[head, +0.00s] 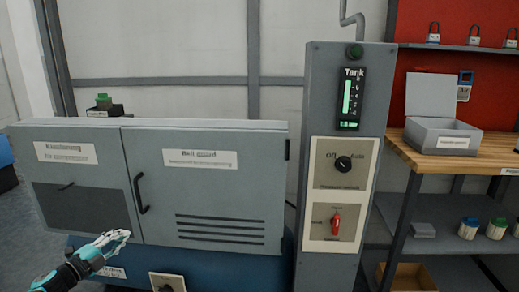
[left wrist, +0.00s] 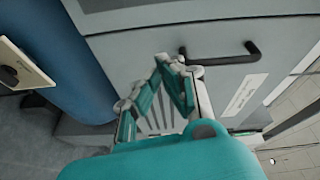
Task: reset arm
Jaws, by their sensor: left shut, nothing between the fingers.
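My left gripper (head: 121,236) is at the lower left of the head view, in front of the grey cabinet's lower left part. Its teal fingers (left wrist: 172,62) are shut together in the left wrist view, and nothing is between them. A black bar handle (left wrist: 222,55) lies just beyond the fingertips in that picture; I cannot tell the exact gap. The grey cabinet (head: 245,180) has its doors shut, with a vertical black handle (head: 140,193) on the "Belt guard" door. My right gripper is not in view.
A grey column (head: 322,90) carries a green tank gauge (head: 349,98), a black knob (head: 343,164) and a red switch (head: 336,223). A wooden bench (head: 480,157) at right holds an open grey box (head: 445,137). A blue base (head: 220,264) is under the cabinet.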

